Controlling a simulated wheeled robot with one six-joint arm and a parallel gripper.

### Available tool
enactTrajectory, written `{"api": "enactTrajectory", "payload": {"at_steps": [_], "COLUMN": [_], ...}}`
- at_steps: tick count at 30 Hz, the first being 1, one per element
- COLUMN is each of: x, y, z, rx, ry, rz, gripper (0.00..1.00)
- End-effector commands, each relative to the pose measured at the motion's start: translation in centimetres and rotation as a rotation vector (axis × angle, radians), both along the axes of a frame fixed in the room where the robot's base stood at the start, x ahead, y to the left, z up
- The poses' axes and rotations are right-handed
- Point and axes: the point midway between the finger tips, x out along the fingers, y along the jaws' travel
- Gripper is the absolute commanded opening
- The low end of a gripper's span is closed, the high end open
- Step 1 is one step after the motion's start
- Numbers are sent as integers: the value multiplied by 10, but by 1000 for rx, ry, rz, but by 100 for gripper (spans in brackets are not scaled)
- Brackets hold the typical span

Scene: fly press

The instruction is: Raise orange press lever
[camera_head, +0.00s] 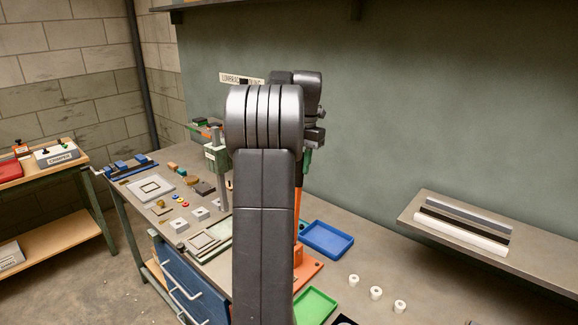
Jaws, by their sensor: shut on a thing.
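The orange press stands on the bench behind my arm. Part of its base (309,272) and a narrow orange upright (299,202) show just right of my arm. My gripper (315,138) is high above the base, past my arm's elbow, and is shut. A dark green piece (306,162) shows directly below the gripper, beside the top of the orange upright. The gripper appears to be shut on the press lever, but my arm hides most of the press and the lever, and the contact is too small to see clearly.
Several white cylinders, including one (376,293), stand further right. A green-grey press (219,165) and small parts are left of my arm. A shelf (548,256) juts out at right.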

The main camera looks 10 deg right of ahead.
Motion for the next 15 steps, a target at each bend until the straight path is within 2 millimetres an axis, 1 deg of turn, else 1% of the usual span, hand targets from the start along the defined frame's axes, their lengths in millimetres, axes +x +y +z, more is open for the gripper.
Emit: {"api": "enactTrajectory", "payload": {"at_steps": [1,5,15], "x": [2,3,4], "y": [-4,-9,-11], "z": [-3,-4,-5], "rx": [12,30,42], "ry": [10,27,38], "rz": [-2,-1,-1], "gripper": [0,0,0]}}
